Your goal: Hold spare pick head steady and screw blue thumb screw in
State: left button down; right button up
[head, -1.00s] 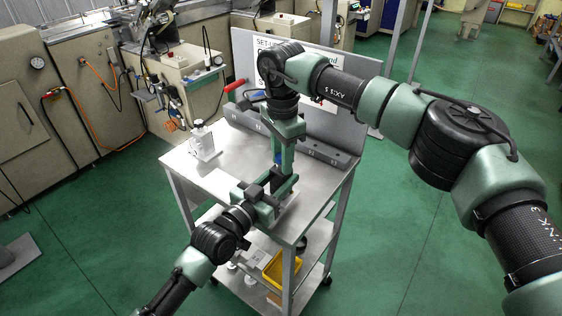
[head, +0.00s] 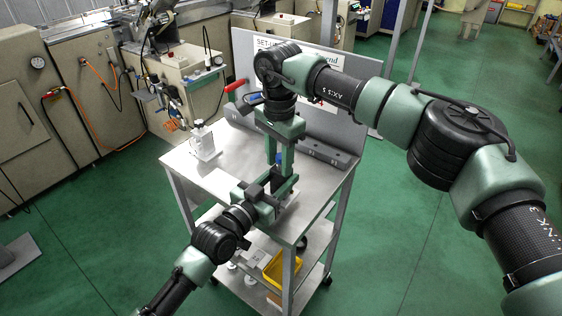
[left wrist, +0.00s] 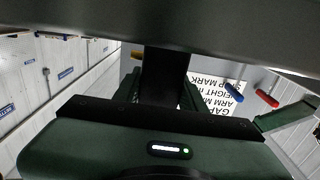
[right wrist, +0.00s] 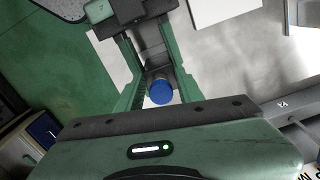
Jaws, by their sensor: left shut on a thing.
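The spare pick head (left wrist: 165,75) is a dark block between my left gripper's fingers in the left wrist view. My left gripper (head: 266,194) is shut on it above the front part of the cart top. The blue thumb screw (right wrist: 160,92) shows as a round blue cap between my right gripper's fingers in the right wrist view. It is a small blue patch (head: 279,159) in the head view. My right gripper (right wrist: 152,60) points down over the pick head, with gaps visible beside the cap.
The metal cart top (head: 222,178) has free room at the left. A grey rail (head: 325,153) and an upright panel (head: 350,140) close off the back. A yellow bin (head: 283,268) sits on the lower shelf.

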jog(key=n, duration=0.3)
jog(key=shift+d+f, duration=0.3)
jog(key=shift+f, duration=0.05)
jog(key=n, duration=0.5)
jog(key=shift+w+d, duration=0.1)
jog(key=n, duration=1)
